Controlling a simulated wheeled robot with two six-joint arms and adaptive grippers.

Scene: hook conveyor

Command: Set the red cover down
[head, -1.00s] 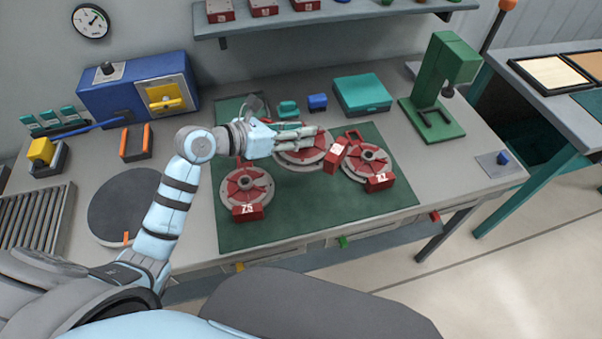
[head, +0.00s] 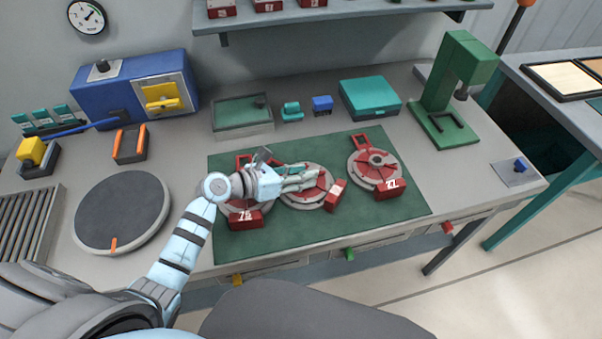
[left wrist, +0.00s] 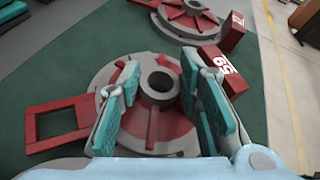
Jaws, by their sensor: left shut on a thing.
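Three grey discs with red spokes and red label blocks are in the head view. My left gripper (head: 305,180) is shut on the central hub of the middle red cover (head: 316,200), partly hiding it. In the left wrist view its teal fingers (left wrist: 160,85) stand on both sides of the hub, with a red loop (left wrist: 56,122) at left and a block reading 65 (left wrist: 215,66). I cannot tell whether it touches the green mat (head: 290,248). The left cover (head: 238,212) is partly behind my gripper. The right cover (head: 376,163) lies clear. My right gripper is not in view.
A green-topped tray (head: 242,112), small teal and blue blocks, a teal box (head: 369,97) and a green press (head: 455,90) stand behind the mat. A round grey turntable (head: 122,212) is at left. The mat's front and right front are bare.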

